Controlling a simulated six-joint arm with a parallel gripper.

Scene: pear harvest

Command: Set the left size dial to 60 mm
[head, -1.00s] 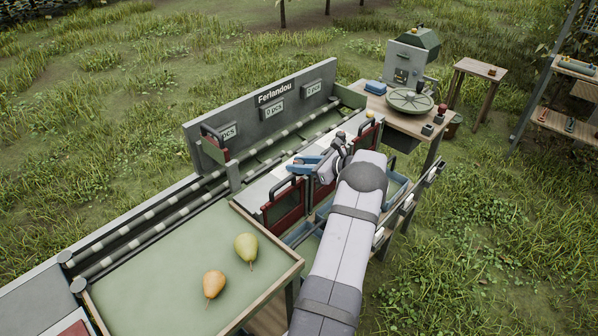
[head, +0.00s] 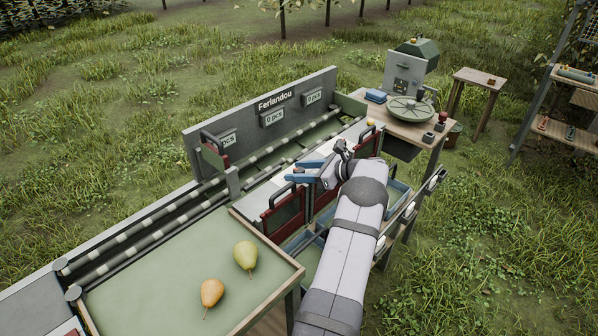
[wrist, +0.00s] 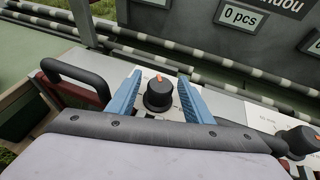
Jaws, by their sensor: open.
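In the wrist view, a black round size dial (wrist: 159,97) with an orange pointer mark stands on a pale plate. The mark is on the dial's far side, and the scale around it is too small to read. The two blue fingers of my gripper (wrist: 161,80) are open, one on each side of this dial, with a gap visible on both sides. A second black dial (wrist: 299,141) with an orange mark is at the right edge, partly cut off. In the head view my gripper (head: 296,171) is over the sorter's front ledge, and the dials cannot be made out there.
A black handle (wrist: 75,72) on a red gate is left of the gripper. Striped rollers (wrist: 175,56) and a grey board with "0 pcs" displays (head: 272,117) lie behind. Two pears (head: 246,255) (head: 211,293) lie on the green tray (head: 150,280).

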